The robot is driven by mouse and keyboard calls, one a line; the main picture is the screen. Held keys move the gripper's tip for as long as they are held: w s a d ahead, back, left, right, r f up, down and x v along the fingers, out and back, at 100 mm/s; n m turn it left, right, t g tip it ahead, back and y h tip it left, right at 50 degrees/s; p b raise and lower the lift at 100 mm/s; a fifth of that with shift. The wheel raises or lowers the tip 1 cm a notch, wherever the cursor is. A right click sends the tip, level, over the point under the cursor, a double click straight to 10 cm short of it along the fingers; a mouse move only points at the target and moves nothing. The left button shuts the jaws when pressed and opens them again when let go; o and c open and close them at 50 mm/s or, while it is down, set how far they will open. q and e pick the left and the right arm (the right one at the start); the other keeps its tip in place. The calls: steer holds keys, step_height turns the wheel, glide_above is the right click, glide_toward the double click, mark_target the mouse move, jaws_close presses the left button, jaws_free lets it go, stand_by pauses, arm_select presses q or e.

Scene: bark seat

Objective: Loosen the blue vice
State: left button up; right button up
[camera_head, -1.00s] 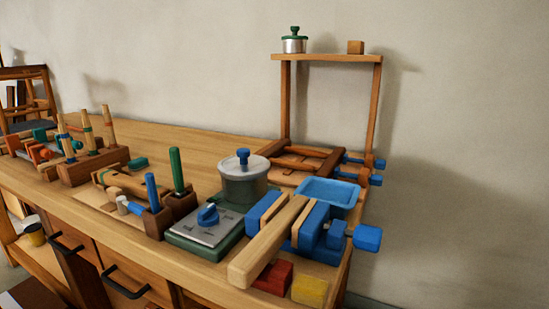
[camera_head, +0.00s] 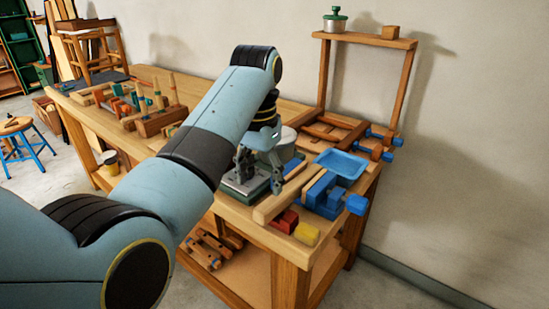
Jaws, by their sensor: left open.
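The blue vice (camera_head: 325,198) sits at the near right corner of the wooden workbench. Its blue end block (camera_head: 357,204) sticks out to the right. My left gripper (camera_head: 261,181) hangs fingers down, open, to the left of the vice. It appears over or in front of the green-based metal plate (camera_head: 236,198), near the bar's left side. I see nothing between its fingers. Whether it touches anything is unclear. My right gripper is out of view.
A blue tray (camera_head: 342,164) lies behind the vice. A red block (camera_head: 286,221) and a yellow block (camera_head: 307,234) sit at the front edge. A metal pot (camera_head: 287,143) is partly hidden behind my gripper. A wooden frame (camera_head: 325,75) rises at the back. Floor right of the bench is clear.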

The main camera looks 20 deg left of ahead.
mark_target(272, 200)
arm_select(q)
steer(key=shift+w+d+r+m, duration=0.15)
steer(key=shift+w+d+r, duration=0.2)
steer(key=shift+w+r, duration=0.25)
steer(key=shift+w+d+r+m, duration=0.15)
steer(key=shift+w+d+r, duration=0.2)
steer(key=shift+w+r, duration=0.2)
step_height(272, 200, down, 9)
steer(key=shift+d+f, duration=0.1)
steer(key=shift+f, duration=0.65)
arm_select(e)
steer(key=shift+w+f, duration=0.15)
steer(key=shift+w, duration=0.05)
arm_select(q)
steer(key=c, duration=0.8)
jaws_close()
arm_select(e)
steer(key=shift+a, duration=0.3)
